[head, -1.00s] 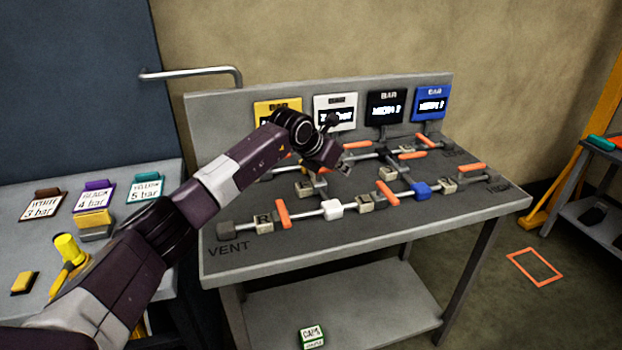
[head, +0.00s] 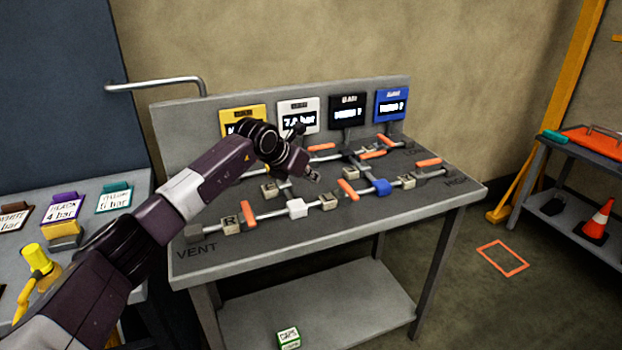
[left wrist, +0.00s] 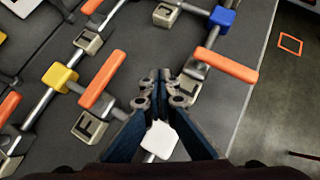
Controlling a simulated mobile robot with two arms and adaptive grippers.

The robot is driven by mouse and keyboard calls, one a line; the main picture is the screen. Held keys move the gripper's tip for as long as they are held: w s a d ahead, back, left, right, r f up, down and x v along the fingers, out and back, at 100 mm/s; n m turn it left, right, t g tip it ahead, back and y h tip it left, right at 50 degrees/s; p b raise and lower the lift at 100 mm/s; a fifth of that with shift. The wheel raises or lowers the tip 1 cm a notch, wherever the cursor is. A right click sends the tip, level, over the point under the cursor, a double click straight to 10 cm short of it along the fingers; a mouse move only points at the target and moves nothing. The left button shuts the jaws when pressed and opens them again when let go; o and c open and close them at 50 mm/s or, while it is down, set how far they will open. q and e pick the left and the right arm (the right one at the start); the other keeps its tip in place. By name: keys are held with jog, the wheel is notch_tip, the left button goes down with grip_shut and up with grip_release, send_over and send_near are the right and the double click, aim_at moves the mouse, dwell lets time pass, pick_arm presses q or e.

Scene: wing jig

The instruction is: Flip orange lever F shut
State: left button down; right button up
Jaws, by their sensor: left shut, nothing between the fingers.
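Orange lever F (left wrist: 102,80) shows in the left wrist view beside its tag F (left wrist: 92,127). It lies at an angle across the pipe between a yellow block (left wrist: 60,77) and a white block (left wrist: 160,140). My left gripper (left wrist: 160,76) is shut and empty, to the right of lever F in that view. In the head view my left gripper (head: 314,177) hangs over the jig, above and right of the white block (head: 297,208). The forearm and gripper hide lever F there; a tag beside it (head: 268,188) shows. My right gripper is out of view.
Other orange levers stand close by, one right of the fingers (left wrist: 226,65) and one by the blue block (head: 347,190). Gauge displays (head: 348,112) line the back panel. A card table (head: 90,190) is left; a shelf with a cone (head: 597,220) is right.

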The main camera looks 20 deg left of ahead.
pick_arm(q)
jog(key=shift+s+d+r+b, duration=0.2)
jog(key=shift+s+d+r, duration=0.1)
jog(key=shift+s+r, duration=0.2)
jog(key=shift+s+d+r+b, duration=0.15)
jog(key=shift+s+d+r, duration=0.15)
jog(key=shift+r, duration=0.2)
jog(key=s+d+r+b, duration=0.1)
jog(key=s+d+r, duration=0.1)
jog(key=s+r, duration=0.1)
jog(key=shift+s+d+r, duration=0.25)
jog(key=shift+s+r, duration=0.15)
jog(key=shift+r, duration=0.5)
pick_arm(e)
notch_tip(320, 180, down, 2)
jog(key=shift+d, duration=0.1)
